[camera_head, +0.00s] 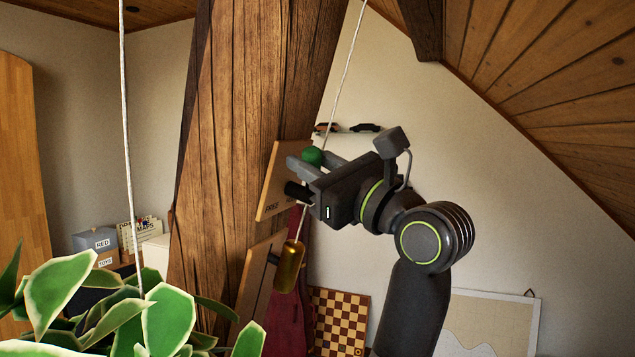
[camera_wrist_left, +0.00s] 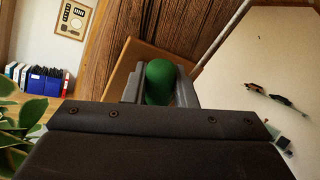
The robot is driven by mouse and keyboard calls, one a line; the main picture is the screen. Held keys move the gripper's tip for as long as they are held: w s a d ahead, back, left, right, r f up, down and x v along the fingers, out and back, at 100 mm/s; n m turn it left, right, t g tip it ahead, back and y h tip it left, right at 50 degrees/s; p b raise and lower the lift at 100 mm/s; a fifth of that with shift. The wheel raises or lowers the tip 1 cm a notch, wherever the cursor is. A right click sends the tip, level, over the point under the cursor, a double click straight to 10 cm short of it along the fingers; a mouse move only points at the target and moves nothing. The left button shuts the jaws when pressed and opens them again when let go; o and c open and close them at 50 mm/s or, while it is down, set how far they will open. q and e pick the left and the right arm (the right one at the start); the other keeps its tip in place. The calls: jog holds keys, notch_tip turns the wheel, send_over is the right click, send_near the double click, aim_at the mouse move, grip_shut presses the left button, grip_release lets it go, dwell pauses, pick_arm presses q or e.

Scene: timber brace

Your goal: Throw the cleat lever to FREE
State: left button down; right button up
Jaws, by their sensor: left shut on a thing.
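The cleat lever's green knob (camera_head: 312,156) is between the fingers of my left gripper (camera_head: 298,176), which is shut on it. The knob also shows in the left wrist view (camera_wrist_left: 160,82), with a grey finger on either side. The lever's wooden plate (camera_head: 276,190) is fixed to the side of the timber post (camera_head: 235,120). Lettering that seems to read FREE is at the plate's lower part. The lever's shaft is mostly hidden behind the gripper. My right gripper is not in view.
A brass weight (camera_head: 290,268) hangs on a cord just below my gripper, beside a second wooden plate (camera_head: 257,283). A white rope (camera_head: 345,75) runs up behind the gripper. Another rope (camera_head: 126,130) hangs at left. A leafy plant (camera_head: 110,305) fills the lower left.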

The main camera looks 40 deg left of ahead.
pick_arm(q)
jog(key=shift+s+f+n+y+b, duration=0.3)
jog(key=shift+s+n+b, duration=0.1)
jog(key=shift+n+b, duration=0.45)
jog(key=c, duration=1.5)
grip_release()
jog(key=shift+o, duration=0.2)
jog(key=b+v, duration=0.9)
jog(key=v, duration=0.8)
jog(key=shift+d+b, duration=0.25)
jog(key=shift+b, duration=0.1)
